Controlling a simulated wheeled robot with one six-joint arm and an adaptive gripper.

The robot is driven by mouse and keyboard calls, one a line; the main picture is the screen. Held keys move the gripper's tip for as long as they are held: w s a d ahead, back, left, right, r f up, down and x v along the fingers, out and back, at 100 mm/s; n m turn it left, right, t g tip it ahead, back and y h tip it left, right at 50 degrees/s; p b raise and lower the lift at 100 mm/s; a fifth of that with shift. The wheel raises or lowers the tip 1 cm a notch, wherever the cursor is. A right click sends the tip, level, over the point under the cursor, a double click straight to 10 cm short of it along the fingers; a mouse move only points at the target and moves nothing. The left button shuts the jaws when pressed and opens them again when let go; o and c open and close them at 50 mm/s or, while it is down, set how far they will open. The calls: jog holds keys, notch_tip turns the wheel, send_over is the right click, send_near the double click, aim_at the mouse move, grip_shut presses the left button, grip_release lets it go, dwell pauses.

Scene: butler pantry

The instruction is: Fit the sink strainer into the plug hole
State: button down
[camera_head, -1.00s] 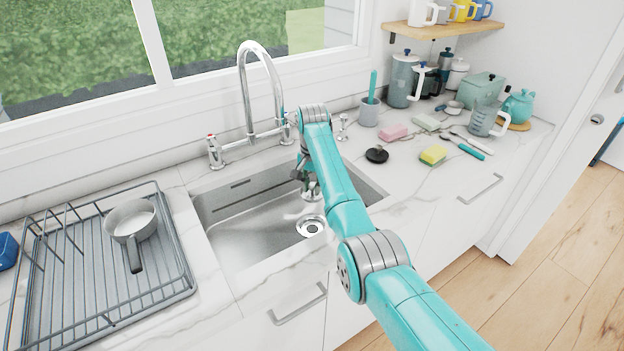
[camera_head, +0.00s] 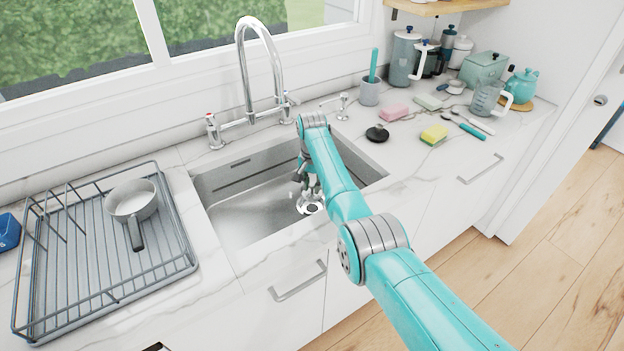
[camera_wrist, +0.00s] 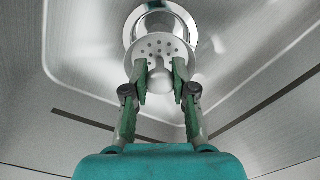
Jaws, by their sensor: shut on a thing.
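The sink strainer (camera_wrist: 160,47) is a pale metal disc with small holes and a knob. My gripper (camera_wrist: 160,80) is shut on its knob in the wrist view. The plug hole (camera_wrist: 158,20) is a round metal ring with a dark opening in the sink floor, partly covered by the strainer in this view. The strainer appears offset from the hole's centre; I cannot tell whether it touches the ring. In the head view my gripper (camera_head: 308,190) is low inside the steel sink (camera_head: 240,205), right by the plug hole (camera_head: 312,208), and the strainer is hard to make out.
A tall chrome tap (camera_head: 262,60) rises behind the sink. A wire dish rack (camera_head: 75,270) with a saucepan (camera_head: 135,203) stands at the left. A black plug (camera_head: 377,133), a sponge (camera_head: 434,134) and a pink soap bar (camera_head: 394,111) lie on the right counter.

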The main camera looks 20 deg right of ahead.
aim_at(312, 193)
jog(key=shift+f, duration=3.55)
jog(key=c, duration=1.3)
grip_release()
jog(key=shift+r, duration=0.7)
jog(key=shift+r, duration=1.85)
